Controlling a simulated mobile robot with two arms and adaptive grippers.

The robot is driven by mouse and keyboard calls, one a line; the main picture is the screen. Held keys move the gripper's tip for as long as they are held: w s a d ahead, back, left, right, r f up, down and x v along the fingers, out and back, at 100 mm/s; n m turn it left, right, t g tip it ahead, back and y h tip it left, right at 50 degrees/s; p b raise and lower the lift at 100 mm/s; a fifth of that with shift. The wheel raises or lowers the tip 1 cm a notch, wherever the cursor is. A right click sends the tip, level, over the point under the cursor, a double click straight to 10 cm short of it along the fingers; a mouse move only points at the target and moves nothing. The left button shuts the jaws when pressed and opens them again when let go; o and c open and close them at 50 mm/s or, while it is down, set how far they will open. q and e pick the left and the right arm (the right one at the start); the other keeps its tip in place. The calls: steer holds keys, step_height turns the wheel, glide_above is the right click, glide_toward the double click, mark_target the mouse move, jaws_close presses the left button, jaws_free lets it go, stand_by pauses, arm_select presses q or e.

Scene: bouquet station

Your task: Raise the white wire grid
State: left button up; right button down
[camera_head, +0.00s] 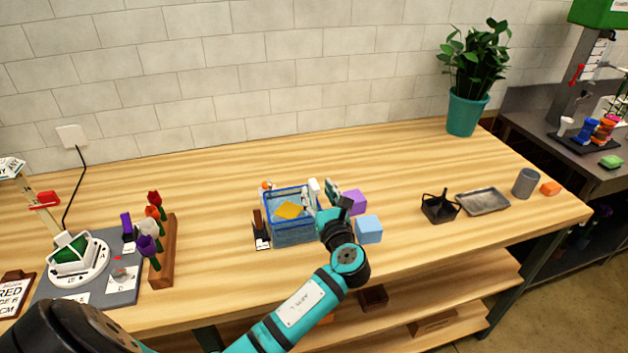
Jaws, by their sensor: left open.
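I cannot clearly make out a white wire grid. On the left, a white round stand (80,268) holds a green block (71,249) with white edging around it; whether that edging is a wire grid is too small to tell. My left arm reaches in from the lower left. Its gripper (324,192) is open at the right side of a blue crate (292,232), well away from the white stand. A yellow-orange piece (289,210) shows in the crate. The gripper and wrist hide part of the crate's right side. My right gripper is not in view.
A purple block (355,201) and a light blue block (369,229) lie right of the gripper. A wooden rack (163,262) with several flowers stands between white stand and crate. A black caddy (440,209) and grey tray (483,202) are further right.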

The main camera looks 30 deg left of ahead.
arm_select(q)
steer(key=shift+x, duration=2)
jaws_close()
